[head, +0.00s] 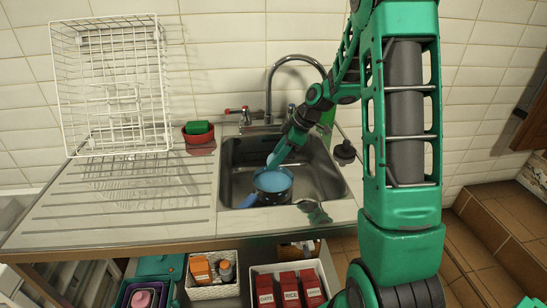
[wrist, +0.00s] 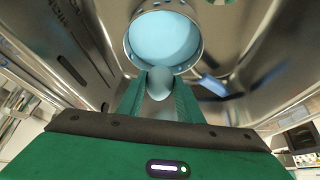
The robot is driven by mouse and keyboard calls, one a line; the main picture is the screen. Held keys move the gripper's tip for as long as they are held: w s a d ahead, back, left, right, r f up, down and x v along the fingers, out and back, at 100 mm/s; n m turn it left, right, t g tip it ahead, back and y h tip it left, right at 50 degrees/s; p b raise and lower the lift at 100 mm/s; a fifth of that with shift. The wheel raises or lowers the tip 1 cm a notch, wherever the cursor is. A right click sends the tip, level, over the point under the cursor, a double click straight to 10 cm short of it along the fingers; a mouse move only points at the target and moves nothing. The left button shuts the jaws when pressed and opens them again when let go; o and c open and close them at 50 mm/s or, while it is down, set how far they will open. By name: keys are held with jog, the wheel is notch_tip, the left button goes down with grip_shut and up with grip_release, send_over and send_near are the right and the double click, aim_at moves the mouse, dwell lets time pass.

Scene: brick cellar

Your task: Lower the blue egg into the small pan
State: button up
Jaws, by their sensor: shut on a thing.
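The small pan (head: 272,182) stands in the sink, with a light blue inside and a blue handle (head: 249,201) toward the lower left. In the wrist view the pan (wrist: 165,40) shows a metal rim near the top, its handle to the lower right. My gripper (wrist: 160,88) is shut on the blue egg (wrist: 159,80), a pale blue-grey shape between the green fingertips. The egg overlaps the pan's near rim in this view; its height above the pan cannot be told. In the head view my gripper (head: 273,162) is at the pan's far side, and the egg cannot be made out.
The metal sink (head: 230,165) has walls around the pan, with a faucet (head: 269,95) behind. A white wire rack (head: 110,90) and a red bowl (head: 199,138) with a green block stand to the left. Baskets and red boxes (head: 290,285) sit below the counter (head: 130,215).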

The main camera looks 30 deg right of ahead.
jog(key=shift+f, duration=3.05)
jog(key=shift+f, duration=2.5)
dwell(0.4)
jog(key=o, duration=0.7)
jog(key=shift+o, duration=0.2)
jog(key=v, duration=1)
jog(key=shift+r, duration=0.35)
